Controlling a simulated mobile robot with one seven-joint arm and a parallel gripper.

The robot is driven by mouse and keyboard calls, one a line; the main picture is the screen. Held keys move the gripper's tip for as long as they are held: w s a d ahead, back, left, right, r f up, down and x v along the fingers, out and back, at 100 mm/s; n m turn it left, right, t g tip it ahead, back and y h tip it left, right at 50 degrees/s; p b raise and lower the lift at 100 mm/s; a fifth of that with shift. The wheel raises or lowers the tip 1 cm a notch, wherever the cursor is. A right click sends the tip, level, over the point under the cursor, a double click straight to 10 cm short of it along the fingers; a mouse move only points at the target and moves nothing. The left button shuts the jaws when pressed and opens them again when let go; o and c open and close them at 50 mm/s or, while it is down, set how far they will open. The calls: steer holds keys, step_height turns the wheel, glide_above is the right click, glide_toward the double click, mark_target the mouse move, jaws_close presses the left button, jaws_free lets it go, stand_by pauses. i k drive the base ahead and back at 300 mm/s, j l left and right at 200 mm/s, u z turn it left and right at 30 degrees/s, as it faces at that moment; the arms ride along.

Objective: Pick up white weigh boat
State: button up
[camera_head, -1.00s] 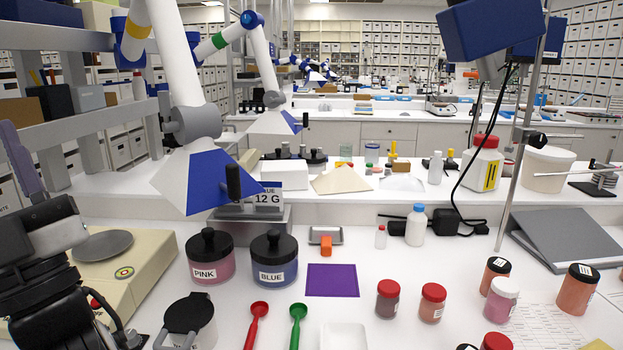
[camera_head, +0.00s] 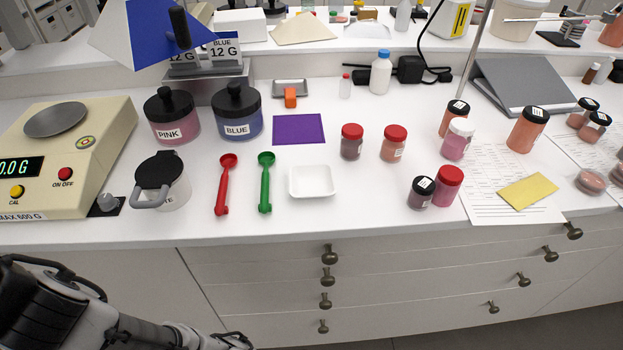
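The white weigh boat (camera_head: 312,182) is a small, shallow square dish. It lies on the white bench top near the front edge, right of the green scoop (camera_head: 266,183) and below the purple square (camera_head: 299,129). It looks empty, and nothing covers it. My arm shows at the lower left, in front of the drawers and below the bench top. Its end is at the bottom edge of the picture, well left of and below the weigh boat, and my gripper's fingers cannot be made out.
The pink jar (camera_head: 172,117) and blue jar (camera_head: 237,112) are behind. Red-lidded jars (camera_head: 394,144) stand to the right. A scale (camera_head: 66,150) is far left.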

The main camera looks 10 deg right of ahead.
mark_target(309, 180)
steer(key=i+l+u, duration=0.15)
steer(key=l+u, duration=0.25)
steer(key=l, duration=0.3)
steer(key=l+u, duration=0.35)
steer(key=l, duration=0.35)
steer(key=l+u, duration=0.4)
steer(key=l, duration=0.35)
